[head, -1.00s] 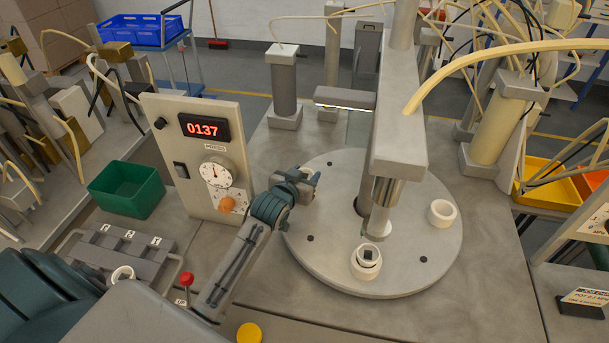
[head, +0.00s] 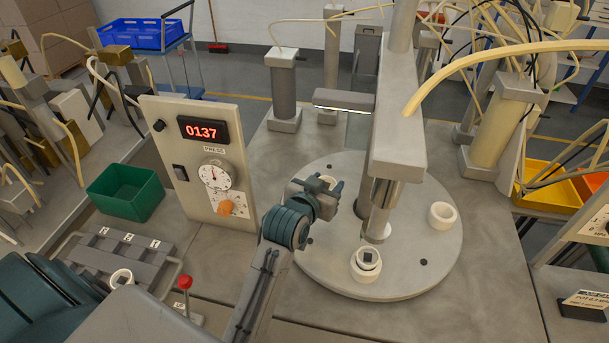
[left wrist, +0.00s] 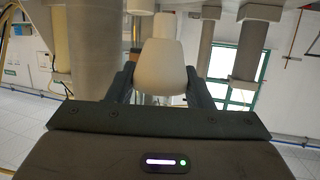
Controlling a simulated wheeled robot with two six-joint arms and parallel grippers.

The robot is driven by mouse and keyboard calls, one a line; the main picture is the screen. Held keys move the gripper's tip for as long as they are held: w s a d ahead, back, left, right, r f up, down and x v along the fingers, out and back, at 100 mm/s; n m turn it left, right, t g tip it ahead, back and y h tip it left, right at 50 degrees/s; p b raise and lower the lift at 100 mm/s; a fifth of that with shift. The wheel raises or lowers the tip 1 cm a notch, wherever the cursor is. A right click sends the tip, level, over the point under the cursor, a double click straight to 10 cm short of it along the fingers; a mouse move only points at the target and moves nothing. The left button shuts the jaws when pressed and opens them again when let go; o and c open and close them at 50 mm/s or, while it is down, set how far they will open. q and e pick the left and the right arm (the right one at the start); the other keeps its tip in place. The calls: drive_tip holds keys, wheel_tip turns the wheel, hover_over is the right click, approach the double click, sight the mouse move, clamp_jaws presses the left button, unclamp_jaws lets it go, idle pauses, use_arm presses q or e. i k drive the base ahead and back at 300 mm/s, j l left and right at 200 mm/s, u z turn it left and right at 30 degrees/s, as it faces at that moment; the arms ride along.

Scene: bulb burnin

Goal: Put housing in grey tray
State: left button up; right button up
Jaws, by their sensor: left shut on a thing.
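My left gripper (head: 330,198) is over the left part of the round grey disc (head: 310,250), beside the press column. In the left wrist view it is shut on a pale, rounded housing (left wrist: 165,66), held between its two dark fingers. In the head view the gripper largely hides this piece. Other white ring-shaped housings are on the disc: one at the front with a dark square in it (head: 366,266) and one at the right (head: 442,215). The grey tray (head: 150,262), with numbered slots, lies at the left; a white ring (head: 121,278) is at its near end. My right gripper is not in view.
The press head (head: 380,205) hangs over the disc just right of my gripper. A panel reading 0137 (head: 205,130) stands between the disc and the green bin (head: 126,190). A red-knobbed lever (head: 185,284) rises near the tray.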

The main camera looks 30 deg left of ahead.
sight(113, 265)
drive_tip(key=k+u, duration=0.9)
drive_tip(key=k+j+u, duration=0.1)
drive_tip(key=j+u, duration=0.15)
drive_tip(key=j, duration=0.15)
drive_tip(key=i+j, duration=0.25)
drive_tip(key=i, duration=0.1)
